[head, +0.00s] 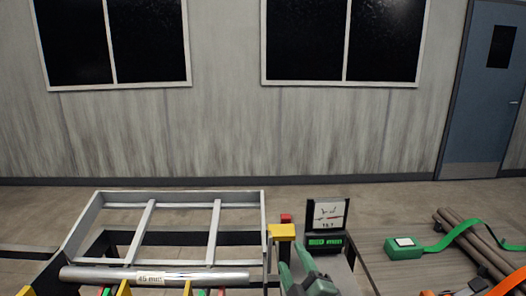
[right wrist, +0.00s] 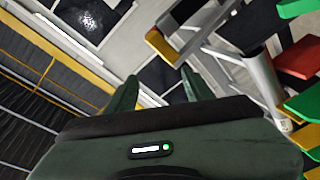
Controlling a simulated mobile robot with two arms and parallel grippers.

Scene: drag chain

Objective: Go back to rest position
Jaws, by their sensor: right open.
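My right gripper (head: 300,272) is dark green and shows at the bottom centre of the head view, just below the tilt gauge. In the right wrist view its two fingers (right wrist: 160,92) stand apart with nothing between them. A silver pipe (head: 200,275) with a "45 mm" label lies across the supports at the lower left of the head view. Its end also shows in the right wrist view (right wrist: 265,85), to the right of the fingers and apart from them. My left gripper does not show in either view.
A grey metal frame (head: 153,230) stands behind the pipe. A tilt gauge (head: 327,222) and a yellow block (head: 282,231) stand near my right gripper. A green ratchet with strap (head: 403,247), brown rods (head: 470,245) and an orange strap (head: 510,283) lie on the right.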

